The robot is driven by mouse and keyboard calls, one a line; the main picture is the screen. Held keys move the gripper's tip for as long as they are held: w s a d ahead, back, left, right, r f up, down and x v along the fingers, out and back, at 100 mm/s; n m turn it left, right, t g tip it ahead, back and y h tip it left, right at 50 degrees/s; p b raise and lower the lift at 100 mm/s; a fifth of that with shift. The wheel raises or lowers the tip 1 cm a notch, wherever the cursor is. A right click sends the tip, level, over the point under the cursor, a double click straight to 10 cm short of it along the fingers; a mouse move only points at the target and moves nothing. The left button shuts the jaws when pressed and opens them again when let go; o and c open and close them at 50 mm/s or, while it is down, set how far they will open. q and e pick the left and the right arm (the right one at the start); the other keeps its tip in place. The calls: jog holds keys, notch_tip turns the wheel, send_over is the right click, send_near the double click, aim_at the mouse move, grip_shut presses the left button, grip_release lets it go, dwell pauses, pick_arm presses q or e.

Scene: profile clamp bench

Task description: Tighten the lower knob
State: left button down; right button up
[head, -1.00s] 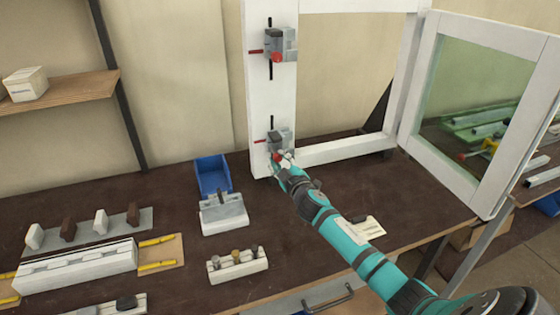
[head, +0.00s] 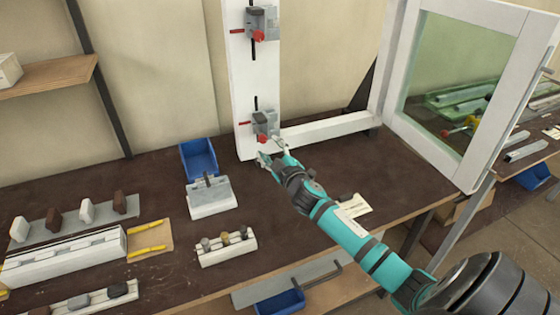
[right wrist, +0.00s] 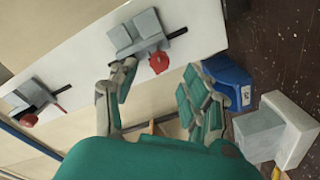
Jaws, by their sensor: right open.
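The lower clamp (head: 265,123) is a grey block on the white frame's left upright, with a red lower knob (head: 262,138) at its bottom. In the right wrist view, the lower knob (right wrist: 159,62) shows beyond and between the fingertips, apart from them. My right gripper (head: 272,153) is open and empty just below and in front of it; its spread fingers also show in the right wrist view (right wrist: 160,86). The upper clamp (head: 262,20) has its own red knob (head: 258,36). My left gripper is not in view.
A blue bin (head: 199,158), a grey-white block fixture (head: 209,198) and a rack of small knobs (head: 227,248) stand left of my right arm. A glazed white frame (head: 462,90) stands at the right. The dark bench top is bare between bin and rack of blocks.

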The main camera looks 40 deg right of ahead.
jog(key=s+a, duration=0.1)
jog(key=s, duration=0.6)
jog(key=shift+s+a, duration=0.15)
jog(key=shift+a, duration=0.05)
